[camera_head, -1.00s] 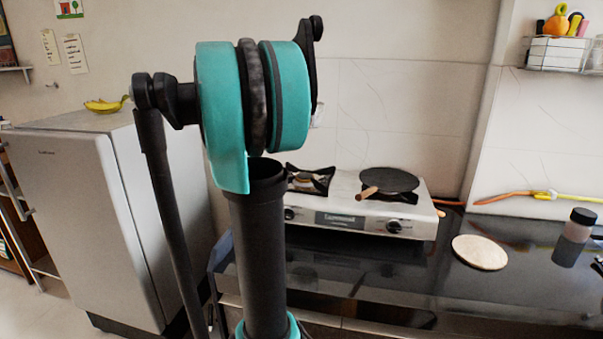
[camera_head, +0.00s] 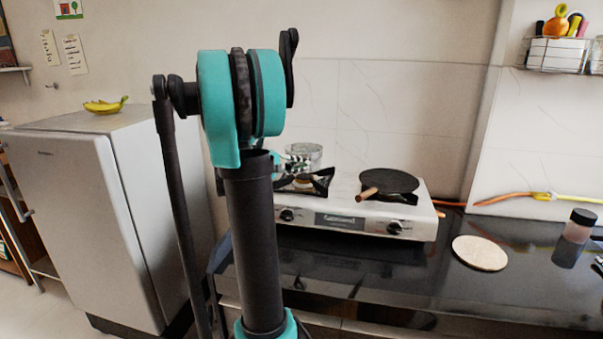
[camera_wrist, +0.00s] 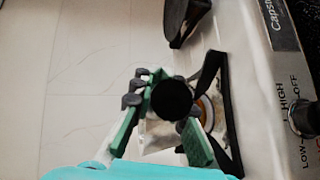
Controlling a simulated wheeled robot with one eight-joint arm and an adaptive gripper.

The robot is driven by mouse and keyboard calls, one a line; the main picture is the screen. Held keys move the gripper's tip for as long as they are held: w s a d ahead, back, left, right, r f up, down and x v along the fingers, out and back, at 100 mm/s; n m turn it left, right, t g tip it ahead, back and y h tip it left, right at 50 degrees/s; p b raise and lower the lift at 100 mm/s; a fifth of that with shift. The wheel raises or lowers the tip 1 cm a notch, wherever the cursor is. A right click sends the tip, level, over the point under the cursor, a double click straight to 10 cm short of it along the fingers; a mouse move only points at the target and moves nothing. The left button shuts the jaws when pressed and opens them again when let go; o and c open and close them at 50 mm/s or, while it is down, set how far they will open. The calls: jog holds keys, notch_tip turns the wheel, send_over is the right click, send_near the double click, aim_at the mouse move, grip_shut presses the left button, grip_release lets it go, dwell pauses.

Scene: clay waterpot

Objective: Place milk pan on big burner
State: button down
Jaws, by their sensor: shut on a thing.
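The milk pan (camera_head: 304,153), a shiny metallic pan, is at the back left of the stove in the head view, behind and above the left burner (camera_head: 318,182). In the wrist view my gripper (camera_wrist: 178,108) is shut on the pan's dark handle (camera_wrist: 172,98), seen end-on as a black disc. Part of the pale metal pan body (camera_wrist: 155,138) shows below it, mostly hidden by the fingers. The burner's black grate (camera_wrist: 222,105) is just right of the fingers. I cannot tell whether the pan touches the grate.
A dark frying pan (camera_head: 389,181) with a wooden handle covers the stove's (camera_head: 345,222) right burner. A round board (camera_head: 480,253) and a dark-capped jar (camera_head: 578,226) stand on the black counter to the right. The tiled wall is close behind the stove. A fridge (camera_head: 75,190) stands left.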

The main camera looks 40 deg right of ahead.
notch_tip(320, 180, down, 3)
jog(key=shift+r, duration=0.15)
jog(key=c, duration=1.5)
grip_release()
jog(key=shift+a, duration=0.1)
